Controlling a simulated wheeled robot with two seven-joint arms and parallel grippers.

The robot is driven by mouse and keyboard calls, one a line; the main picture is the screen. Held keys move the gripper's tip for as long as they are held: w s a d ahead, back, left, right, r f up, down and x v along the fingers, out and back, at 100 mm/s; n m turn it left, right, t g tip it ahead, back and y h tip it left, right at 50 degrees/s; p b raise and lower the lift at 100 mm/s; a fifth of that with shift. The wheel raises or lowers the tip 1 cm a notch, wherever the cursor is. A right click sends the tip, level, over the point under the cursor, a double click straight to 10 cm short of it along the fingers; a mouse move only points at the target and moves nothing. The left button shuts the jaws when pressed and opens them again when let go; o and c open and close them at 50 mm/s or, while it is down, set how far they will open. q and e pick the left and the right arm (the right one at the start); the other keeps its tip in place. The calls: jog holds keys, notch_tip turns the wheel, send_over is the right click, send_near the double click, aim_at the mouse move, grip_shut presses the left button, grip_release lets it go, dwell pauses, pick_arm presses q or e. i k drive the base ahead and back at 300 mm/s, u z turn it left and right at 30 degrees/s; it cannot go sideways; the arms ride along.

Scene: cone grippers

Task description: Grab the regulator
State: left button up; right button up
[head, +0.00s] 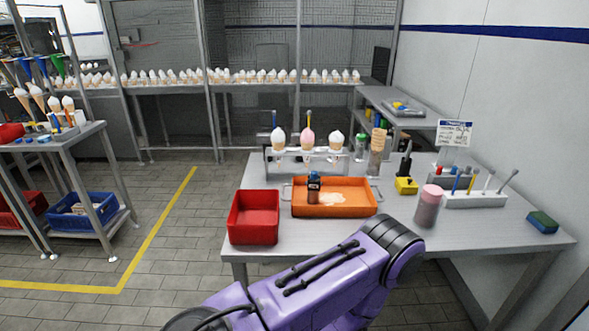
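I see no thing clearly recognisable as a regulator. A small yellow block (406,186) with a black upright part stands on the right half of the grey table, and I cannot tell whether it is the regulator. A small dark bottle (314,190) with a blue-grey top stands upright in the orange tray (335,210). A purple arm of mine crosses the bottom middle in front of the table. Neither of my grippers shows in the head view.
A red bin (254,218) stands at the table's front left. A rack (312,158) holds three ice-cream cones at the back. A pink-topped jar (428,206), a white tool holder (472,199) and a green-blue sponge (542,222) are on the right. The front right tabletop is clear.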

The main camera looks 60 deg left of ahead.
aim_at(314, 187)
jog(key=u, duration=1.5)
